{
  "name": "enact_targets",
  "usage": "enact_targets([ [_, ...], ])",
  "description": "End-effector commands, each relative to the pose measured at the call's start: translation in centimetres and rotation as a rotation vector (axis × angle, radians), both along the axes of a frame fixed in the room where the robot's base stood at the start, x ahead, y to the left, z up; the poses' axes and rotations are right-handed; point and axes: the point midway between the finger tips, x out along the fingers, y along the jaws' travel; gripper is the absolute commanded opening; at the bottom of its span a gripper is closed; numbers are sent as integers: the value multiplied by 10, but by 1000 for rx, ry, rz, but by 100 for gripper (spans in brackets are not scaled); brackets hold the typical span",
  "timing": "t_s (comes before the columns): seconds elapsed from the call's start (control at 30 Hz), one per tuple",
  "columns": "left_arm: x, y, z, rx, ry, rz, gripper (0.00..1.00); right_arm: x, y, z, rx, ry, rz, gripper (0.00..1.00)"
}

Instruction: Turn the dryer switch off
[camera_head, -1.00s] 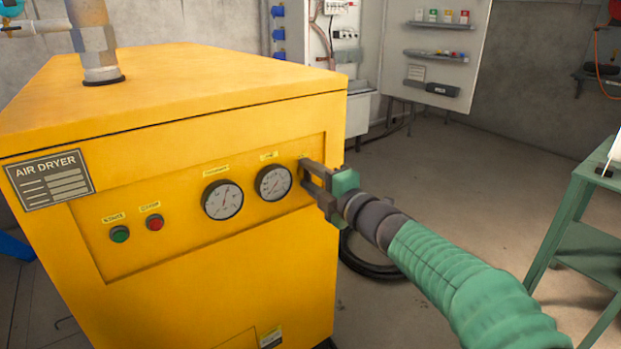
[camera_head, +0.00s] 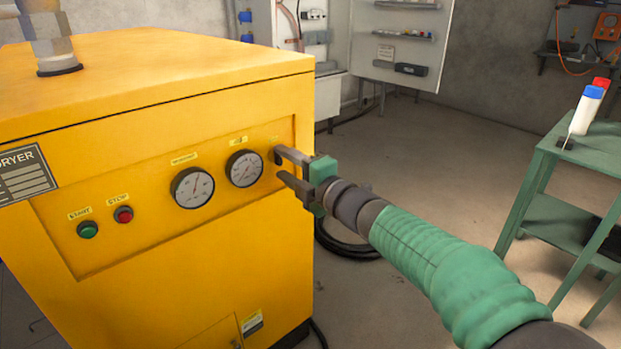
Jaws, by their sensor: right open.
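The yellow air dryer (camera_head: 150,130) fills the left of the head view. Its recessed front panel carries a green START button (camera_head: 87,229), a red STOP button (camera_head: 124,214) and two round gauges, the left one (camera_head: 192,187) and the right one (camera_head: 244,168). My right gripper (camera_head: 280,168) is at the right end of the panel, just right of the right gauge. Its two fingers are apart and point at the panel. A small label shows above the fingertips; the switch itself is not visible and may be hidden by the fingers. My left gripper is out of view.
A green metal table (camera_head: 545,180) with white bottles (camera_head: 587,108) stands at the right. An open white cabinet (camera_head: 400,45) is at the back. A dark coiled hose (camera_head: 345,245) lies on the floor beside the dryer.

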Motion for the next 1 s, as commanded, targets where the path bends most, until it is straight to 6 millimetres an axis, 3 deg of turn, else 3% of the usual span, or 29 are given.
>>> enact_targets([
  [0.3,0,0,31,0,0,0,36,-74,-55,5,0,1,-3,46],
  [0.5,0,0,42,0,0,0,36,-109,-80,2,-1,3,-1,46],
  [0.7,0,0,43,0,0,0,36,-120,-87,-1,-2,2,1,46],
  [1.0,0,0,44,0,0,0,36,-116,-92,-7,23,42,-34,46],
])
